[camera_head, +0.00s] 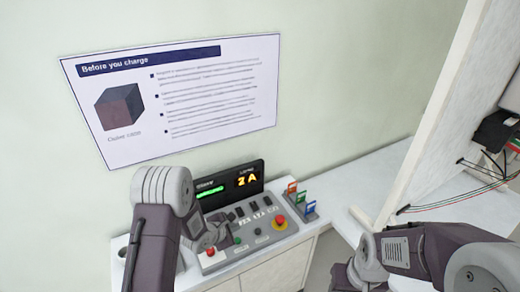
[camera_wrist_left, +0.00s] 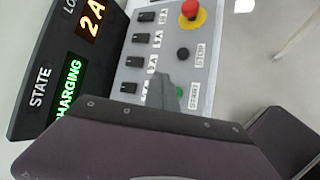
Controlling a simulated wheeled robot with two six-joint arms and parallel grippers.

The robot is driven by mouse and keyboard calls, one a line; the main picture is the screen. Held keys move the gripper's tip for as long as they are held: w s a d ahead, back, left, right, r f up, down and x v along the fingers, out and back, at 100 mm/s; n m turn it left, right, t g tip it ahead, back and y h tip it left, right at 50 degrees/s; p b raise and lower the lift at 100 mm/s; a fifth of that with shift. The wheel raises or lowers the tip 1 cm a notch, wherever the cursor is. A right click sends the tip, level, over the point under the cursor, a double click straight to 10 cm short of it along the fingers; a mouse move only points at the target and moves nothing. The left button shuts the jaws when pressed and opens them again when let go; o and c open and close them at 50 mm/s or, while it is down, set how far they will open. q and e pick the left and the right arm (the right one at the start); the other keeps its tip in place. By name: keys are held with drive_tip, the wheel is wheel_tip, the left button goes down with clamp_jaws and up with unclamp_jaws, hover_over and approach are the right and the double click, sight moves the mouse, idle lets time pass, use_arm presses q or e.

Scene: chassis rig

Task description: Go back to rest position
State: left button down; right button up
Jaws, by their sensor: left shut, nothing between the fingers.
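My left gripper (camera_head: 208,240) is shut and empty, low over the left part of the grey control panel (camera_head: 262,238). In the left wrist view its grey finger (camera_wrist_left: 163,92) is close to the green START button (camera_wrist_left: 180,91); I cannot tell whether they touch. My right arm (camera_head: 430,250) is folded at the lower right of the head view. Its gripper is not clearly seen there.
A black display (camera_head: 230,186) stands behind the panel, reading CHARGING and 2 A. A red knob on yellow (camera_head: 280,222) rises from the panel. Coloured tags (camera_head: 302,198) stand beside it. A white upright board (camera_head: 425,130) and wires (camera_head: 465,198) are at right.

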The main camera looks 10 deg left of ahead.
use_arm(q)
wheel_tip(320, 180, up, 9)
drive_tip(key=w+d+t+b, duration=0.1)
drive_tip(key=w+t+b, duration=0.1)
drive_tip(key=w, duration=0.1)
drive_tip(key=s+a+r+m+y, duration=0.2)
drive_tip(key=s+r+m, duration=0.1)
drive_tip(key=s+m, duration=0.15)
drive_tip(key=s+f+m+g, duration=0.2)
drive_tip(key=s+m+g, duration=0.2)
drive_tip(key=s+m, duration=0.5)
drive_tip(key=s+a+f+m+g+y, duration=0.1)
drive_tip(key=s+f+m+g, duration=0.2)
drive_tip(key=s+m, duration=0.6)
drive_tip(key=shift+s+f+g+b, duration=0.4)
drive_tip(key=shift+s+g, duration=0.8)
drive_tip(key=shift+s, duration=0.85)
